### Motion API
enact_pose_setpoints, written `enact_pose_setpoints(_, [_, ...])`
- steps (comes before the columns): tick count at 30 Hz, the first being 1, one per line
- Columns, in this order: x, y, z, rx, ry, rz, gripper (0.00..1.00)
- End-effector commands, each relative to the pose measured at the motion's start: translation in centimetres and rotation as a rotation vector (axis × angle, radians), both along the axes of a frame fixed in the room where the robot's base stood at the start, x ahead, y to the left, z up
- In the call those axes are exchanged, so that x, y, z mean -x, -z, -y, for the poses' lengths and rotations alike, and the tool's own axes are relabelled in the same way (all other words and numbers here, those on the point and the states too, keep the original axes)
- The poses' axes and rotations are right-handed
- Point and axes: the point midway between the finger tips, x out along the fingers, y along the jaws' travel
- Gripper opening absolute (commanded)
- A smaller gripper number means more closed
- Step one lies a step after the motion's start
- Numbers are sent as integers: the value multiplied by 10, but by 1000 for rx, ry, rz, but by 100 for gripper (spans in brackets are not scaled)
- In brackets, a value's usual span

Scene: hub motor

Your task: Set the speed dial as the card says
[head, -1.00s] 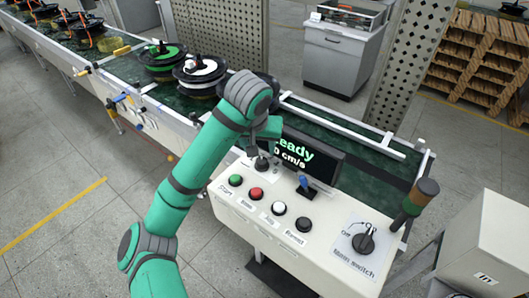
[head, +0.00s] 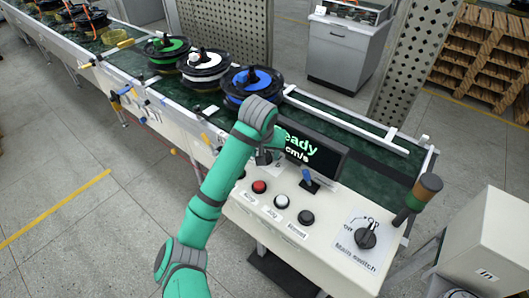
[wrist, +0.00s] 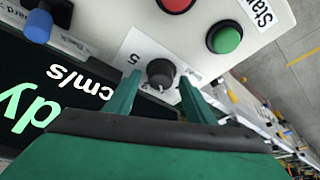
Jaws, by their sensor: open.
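The speed dial (wrist: 161,73) is a dark round knob on a white plate marked "5", in the middle of the wrist view. My gripper (wrist: 159,84) is open, with one green finger on each side of the dial. Small gaps show between the fingers and the knob; I cannot tell how deep the fingertips reach. In the head view my gripper (head: 264,157) is at the back left of the control panel, and my arm mostly hides the dial. The display (head: 312,152) reads "eady" and "cm/s", partly covered by my arm. I cannot make out a card with a speed setting.
Red (head: 259,187), white (head: 281,202) and black (head: 306,217) buttons line the panel front; a green button (wrist: 224,39) shows in the wrist view. A blue lever (head: 308,176), main switch (head: 366,236) and signal post (head: 418,195) stand to the right. Reels sit on the conveyor behind.

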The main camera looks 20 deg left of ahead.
Motion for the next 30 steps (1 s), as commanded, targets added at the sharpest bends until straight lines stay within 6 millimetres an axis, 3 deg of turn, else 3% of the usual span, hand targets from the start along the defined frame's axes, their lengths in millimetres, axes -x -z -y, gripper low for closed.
enact_pose_setpoints(4, [0,0,-1,0,-2,0,49])
enact_pose_setpoints(9, [1,0,-2,0,-2,0,9])
enact_pose_setpoints(20, [0,0,-2,2,35,0,8])
enact_pose_setpoints(30, [0,0,-3,4,257,3,8])
